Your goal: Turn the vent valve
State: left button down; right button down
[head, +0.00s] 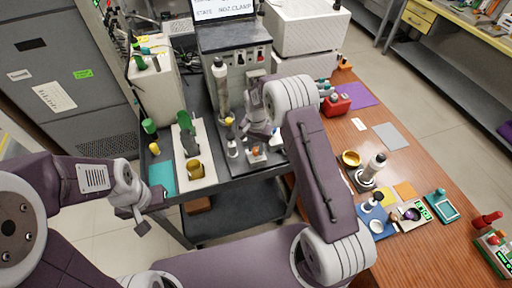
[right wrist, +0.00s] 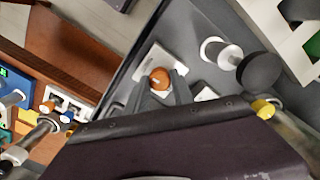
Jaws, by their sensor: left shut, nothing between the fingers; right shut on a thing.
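The vent valve appears to be the orange round knob (right wrist: 158,76) on a small white base, standing on the dark grey bench top. It also shows in the head view (head: 256,151), low in front of the instrument. My right gripper (right wrist: 160,82) reaches down to it, with one finger on each side, shut on the knob. In the head view my right gripper (head: 261,137) is partly hidden by its own wrist. My left gripper (head: 140,227) is shut and empty, in front of the bench's left corner, well away from the knob.
A white cylinder with a black end (right wrist: 222,52) stands close to my right gripper. The wooden table (head: 335,150) on the right holds bottles, trays and a red box (head: 337,104).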

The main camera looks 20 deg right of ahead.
aim_at(256, 149)
jog(key=shift+w+r+m, duration=0.1)
jog(key=shift+m, duration=0.5)
jog(key=c, duration=1.1)
grip_release()
notch_tip(256, 149, up, 9)
jog(key=shift+b, duration=0.65)
